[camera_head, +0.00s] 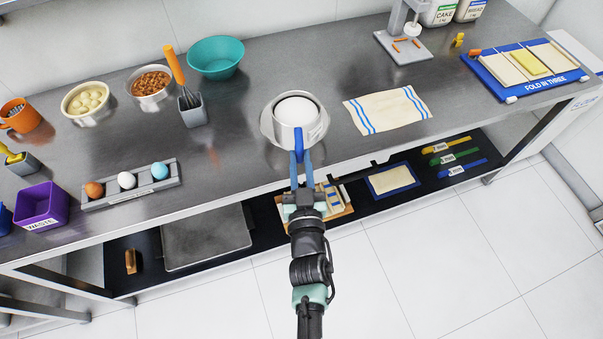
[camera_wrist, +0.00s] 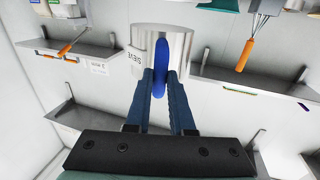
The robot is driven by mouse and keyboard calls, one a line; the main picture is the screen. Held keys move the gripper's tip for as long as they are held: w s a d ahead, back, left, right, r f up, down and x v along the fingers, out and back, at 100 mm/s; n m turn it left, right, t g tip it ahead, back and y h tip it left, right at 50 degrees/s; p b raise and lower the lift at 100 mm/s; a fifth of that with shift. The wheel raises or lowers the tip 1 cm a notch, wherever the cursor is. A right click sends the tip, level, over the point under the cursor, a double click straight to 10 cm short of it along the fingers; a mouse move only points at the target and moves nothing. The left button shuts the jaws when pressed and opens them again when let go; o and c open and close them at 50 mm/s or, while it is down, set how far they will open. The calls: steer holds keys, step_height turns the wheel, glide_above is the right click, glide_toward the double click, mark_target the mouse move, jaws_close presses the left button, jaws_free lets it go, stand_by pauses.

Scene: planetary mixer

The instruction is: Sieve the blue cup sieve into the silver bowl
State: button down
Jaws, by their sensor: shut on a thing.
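The cup sieve (camera_head: 313,134) is a silver cylinder with a blue handle and white powder inside. The wrist view shows its silver wall (camera_wrist: 178,45) and a "SIEVE" label. My gripper (camera_head: 301,168) is shut on the blue handle, one finger on each side; the wrist view shows this grip (camera_wrist: 161,85) close up. The cup looks upright. A round silver rim (camera_head: 266,128) shows around and beneath the cup, at the counter's front; it looks like the silver bowl, mostly hidden by the cup. I cannot tell whether they touch.
A striped towel (camera_head: 388,109) lies to the right. An egg tray (camera_head: 130,193), whisk holder (camera_head: 194,112) and teal bowl (camera_head: 215,58) stand to the left. A lower shelf (camera_head: 262,235) holds trays. A grey stand (camera_head: 403,47) is at the back. Counter between teal bowl and stand is clear.

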mark_target(286, 135)
steer(key=shift+w+a+b, duration=0.15)
steer(key=shift+w+b, duration=0.35)
steer(key=shift+w, duration=1.7)
steer(key=shift+w+a+b, duration=0.15)
steer(key=shift+w+b, duration=0.3)
steer(key=shift+w, duration=1.7)
steer(key=shift+d+r+p, duration=0.2)
steer(key=shift+d+p, duration=0.8)
steer(key=shift+d, duration=0.25)
steer(key=shift+f, duration=0.1)
steer(key=shift+a+f+b, duration=0.15)
steer(key=shift+a+b, duration=0.1)
steer(key=shift+b, duration=0.05)
steer(key=a+b, duration=0.3)
steer(key=shift+s+a+f+b, duration=0.1)
steer(key=shift+a+f+b, duration=0.2)
steer(key=shift+a, duration=0.1)
steer(key=shift+a+r, duration=0.35)
steer(key=shift+a, duration=0.05)
